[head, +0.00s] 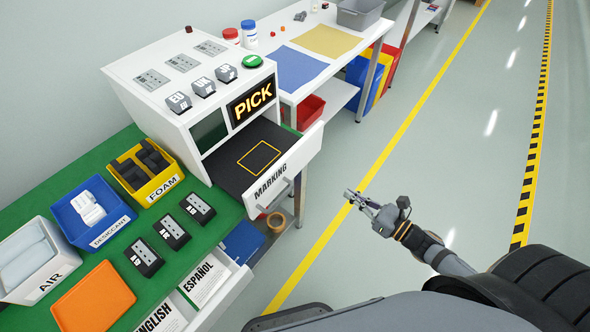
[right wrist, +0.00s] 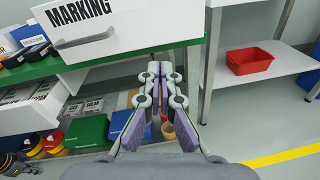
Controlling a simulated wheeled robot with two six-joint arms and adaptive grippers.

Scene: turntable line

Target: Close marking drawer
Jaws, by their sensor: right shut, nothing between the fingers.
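The marking drawer (head: 286,170) sticks out open from the white cabinet (head: 185,85) under the PICK sign. Its floor is dark with a yellow square outline, and I see nothing lying on it. Its white front with the MARKING label and a bar handle also shows at the upper left of the right wrist view (right wrist: 115,38). My right gripper (head: 350,195) is shut and empty, out over the aisle to the right of the drawer front and apart from it. In the right wrist view its fingertips (right wrist: 154,68) lie below and right of the drawer's handle. My left gripper is not in view.
The green bench (head: 75,178) holds an orange tray (head: 94,299) and the FOAM, DESICCANT and AIR bins. A table leg (right wrist: 213,65) and a red bin (right wrist: 249,61) stand right of the drawer. The aisle floor (head: 420,130) is clear.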

